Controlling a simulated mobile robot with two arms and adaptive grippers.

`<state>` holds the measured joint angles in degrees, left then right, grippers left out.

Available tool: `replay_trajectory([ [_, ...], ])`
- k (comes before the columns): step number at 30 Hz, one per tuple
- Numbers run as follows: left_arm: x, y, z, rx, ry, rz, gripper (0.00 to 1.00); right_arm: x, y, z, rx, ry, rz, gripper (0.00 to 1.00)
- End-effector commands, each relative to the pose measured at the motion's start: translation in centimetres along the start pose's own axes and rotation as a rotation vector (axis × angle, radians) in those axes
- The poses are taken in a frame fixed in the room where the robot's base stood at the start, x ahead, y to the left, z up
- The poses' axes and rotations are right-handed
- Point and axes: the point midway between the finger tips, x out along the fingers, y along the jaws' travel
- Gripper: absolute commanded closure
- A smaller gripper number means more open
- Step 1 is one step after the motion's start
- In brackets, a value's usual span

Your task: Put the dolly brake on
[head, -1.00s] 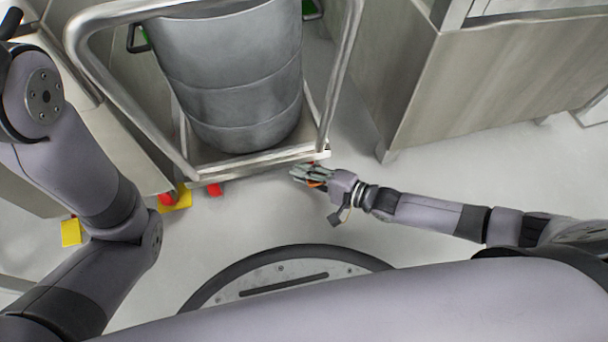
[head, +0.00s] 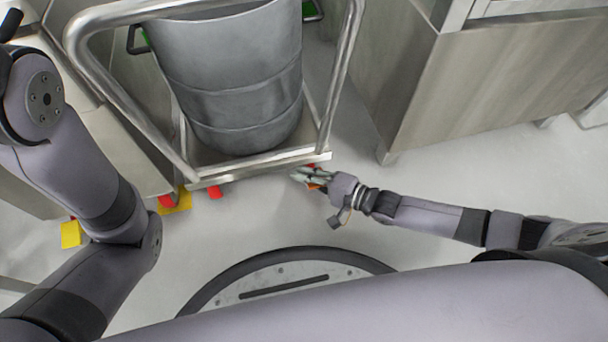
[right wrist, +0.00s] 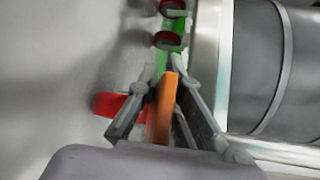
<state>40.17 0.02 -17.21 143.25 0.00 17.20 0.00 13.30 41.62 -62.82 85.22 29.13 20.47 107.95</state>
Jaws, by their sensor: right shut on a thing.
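The dolly (head: 262,168) is a metal platform with tubular rails, carrying a grey drum (head: 235,85). My right gripper (head: 305,177) is low at the dolly's front right corner. In the right wrist view its fingers (right wrist: 166,92) are shut on an orange lever (right wrist: 164,105), which stands between them. A red tab (right wrist: 109,105) shows left of the fingers, and the dolly's edge (right wrist: 207,65) runs along their right. Another red tab (head: 215,191) shows under the dolly's front left side. The fingers partly hide the lever, and I cannot tell its position. My left gripper is out of view.
A steel cabinet (head: 480,95) stands to the right. Dark red wheels (right wrist: 168,40) and a green part (right wrist: 178,28) are beyond my right fingers. The floor in front of the dolly is clear.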

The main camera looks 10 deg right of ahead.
Motion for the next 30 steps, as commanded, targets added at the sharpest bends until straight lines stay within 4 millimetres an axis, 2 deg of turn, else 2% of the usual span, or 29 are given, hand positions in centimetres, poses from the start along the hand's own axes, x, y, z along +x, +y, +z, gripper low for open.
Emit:
replay_trajectory([
  [21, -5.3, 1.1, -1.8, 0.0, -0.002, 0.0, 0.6, 0.2, 1.3, -0.2, -0.33, 0.001, -0.326, 1.0],
  [30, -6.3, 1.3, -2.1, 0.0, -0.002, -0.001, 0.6, 0.2, 1.2, -0.3, -0.41, 0.001, -0.406, 1.0],
])
